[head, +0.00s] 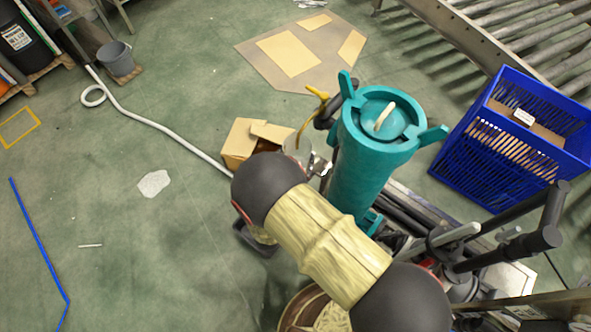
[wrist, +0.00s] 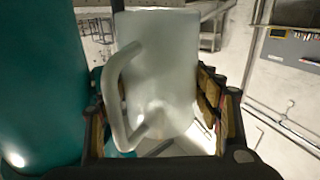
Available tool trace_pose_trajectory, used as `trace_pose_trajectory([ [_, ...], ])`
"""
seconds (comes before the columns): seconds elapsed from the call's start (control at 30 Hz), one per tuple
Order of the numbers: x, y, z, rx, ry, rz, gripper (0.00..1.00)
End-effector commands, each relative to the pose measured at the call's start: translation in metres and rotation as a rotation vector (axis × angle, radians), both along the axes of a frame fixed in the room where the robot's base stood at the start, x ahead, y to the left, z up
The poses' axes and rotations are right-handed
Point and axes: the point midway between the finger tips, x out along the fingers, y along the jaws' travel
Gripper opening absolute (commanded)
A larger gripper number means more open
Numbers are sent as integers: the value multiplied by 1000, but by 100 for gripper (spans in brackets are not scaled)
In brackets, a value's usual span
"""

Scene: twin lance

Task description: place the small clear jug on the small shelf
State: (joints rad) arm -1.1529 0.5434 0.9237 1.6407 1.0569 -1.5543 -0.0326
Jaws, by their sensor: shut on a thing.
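The small clear jug (wrist: 165,75) fills the middle of the wrist view, pale and see-through, with its looped handle (wrist: 112,95) at the left. My gripper (wrist: 158,112) is shut on it, with one finger on each side. In the head view the jug (head: 297,147) is a faint clear shape beside the teal cylinder, partly hidden by my arm. My gripper there is mostly hidden behind my arm and the cylinder. I cannot make out for certain which surface is the small shelf.
A teal lidded cylinder (head: 365,175) stands close beside the gripper and fills the left of the wrist view (wrist: 40,80). An open cardboard box (head: 243,140) lies behind. A blue crate (head: 470,150) stands right. The green floor at left is mostly clear.

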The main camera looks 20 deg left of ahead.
Motion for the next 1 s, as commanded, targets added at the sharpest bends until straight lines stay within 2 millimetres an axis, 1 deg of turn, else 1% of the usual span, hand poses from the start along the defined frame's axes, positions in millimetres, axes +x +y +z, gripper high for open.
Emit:
trace_pose_trajectory([
  [0.03, 0, 0, -15, -1, 1, 0, 37],
  [0.1, 0, -1, -28, -2, 1, 0, 37],
  [0.2, 0, 0, -40, -1, 0, 0, 37],
  [0.37, 0, 0, -53, -1, -1, 0, 37],
  [0.53, 0, 0, -76, 0, -1, 0, 37],
  [0.6, 0, 0, -79, 1, -1, 0, 37],
  [0.8, 0, 0, -77, 1, -1, 0, 37],
  [0.93, 0, -1, -80, 0, -1, 0, 37],
  [0.97, 0, -1, -80, 0, 0, 0, 64],
  [1.0, 0, -1, -80, 0, 0, 0, 67],
])
